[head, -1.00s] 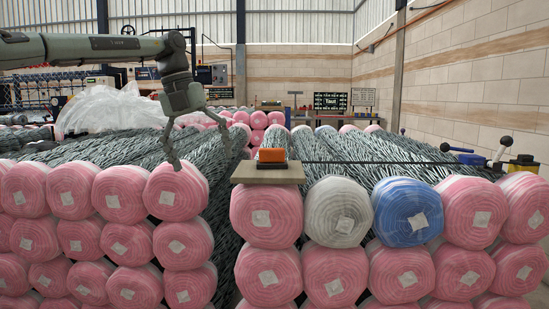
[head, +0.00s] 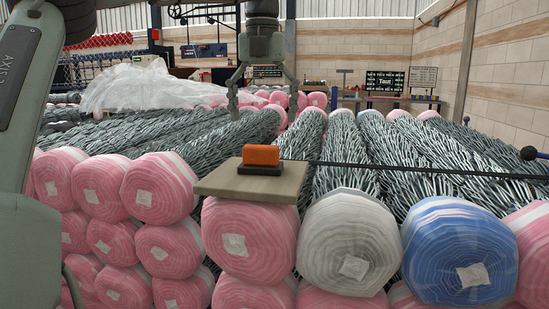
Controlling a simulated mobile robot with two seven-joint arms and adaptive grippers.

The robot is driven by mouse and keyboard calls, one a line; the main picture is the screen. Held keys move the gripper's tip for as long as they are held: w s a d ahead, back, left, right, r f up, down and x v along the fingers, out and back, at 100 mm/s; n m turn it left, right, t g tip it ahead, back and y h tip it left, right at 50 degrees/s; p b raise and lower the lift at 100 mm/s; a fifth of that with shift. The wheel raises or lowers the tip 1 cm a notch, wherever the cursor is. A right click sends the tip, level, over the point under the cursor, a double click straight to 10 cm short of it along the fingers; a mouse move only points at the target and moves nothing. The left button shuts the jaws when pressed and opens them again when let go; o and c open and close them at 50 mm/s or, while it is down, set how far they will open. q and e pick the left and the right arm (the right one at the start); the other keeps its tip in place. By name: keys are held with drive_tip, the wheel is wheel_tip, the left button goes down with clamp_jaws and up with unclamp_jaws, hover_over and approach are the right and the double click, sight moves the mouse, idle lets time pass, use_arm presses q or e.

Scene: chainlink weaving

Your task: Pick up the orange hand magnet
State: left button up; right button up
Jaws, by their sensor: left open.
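The orange hand magnet (head: 261,155) is a small orange block on a black base. It sits upright on a small wooden board (head: 225,183), which rests on top of a pink-wrapped roll in the head view. My left gripper (head: 263,108) hangs down from the top of the picture, above and beyond the magnet. Its two fingers are spread apart with nothing between them, and it is clear of the magnet. My right gripper is not in view.
Pink, white (head: 348,242) and blue (head: 460,247) wrapped chainlink rolls fill the front and sides. A thin dark rod (head: 400,168) runs right from the board across the rolls. Clear plastic sheeting (head: 135,86) lies at the back left.

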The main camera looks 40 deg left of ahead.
sight(261, 145)
use_arm(q)
drive_tip(key=f, duration=0.3)
drive_tip(key=shift+s+f, duration=0.15)
drive_tip(key=shift+s, duration=0.25)
wheel_tip(261, 145, down, 3)
drive_tip(key=shift+f, duration=0.35)
drive_tip(key=c, duration=1.4)
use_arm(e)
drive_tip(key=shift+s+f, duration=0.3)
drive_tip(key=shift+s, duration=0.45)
use_arm(q)
drive_tip(key=shift+w+r, duration=0.1)
drive_tip(key=shift+r, duration=0.05)
